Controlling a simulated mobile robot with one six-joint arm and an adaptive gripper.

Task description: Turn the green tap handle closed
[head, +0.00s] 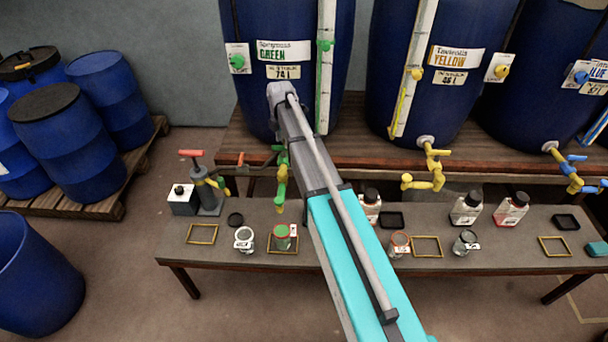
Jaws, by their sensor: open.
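The green tap (281,172) comes out low at the front of the vat labelled GREEN (250,110). Its small green handle (278,148) shows at the top, just left of my arm. Part of the tap is hidden behind the arm, and I cannot tell how far the handle is turned. A jar with green contents (282,243) stands below the tap in a yellow square frame. My arm reaches up from the lower right across the front of the vat. I cannot make out my gripper; the arm seems to hide it.
A bench (340,262) holds jars, bottles and a red-handled pump (205,185). The yellow tap (430,170) and blue tap (570,170) are to the right. Blue drums (55,130) stand on a pallet at left. A small orange-and-dark item (241,160) is left of the green tap.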

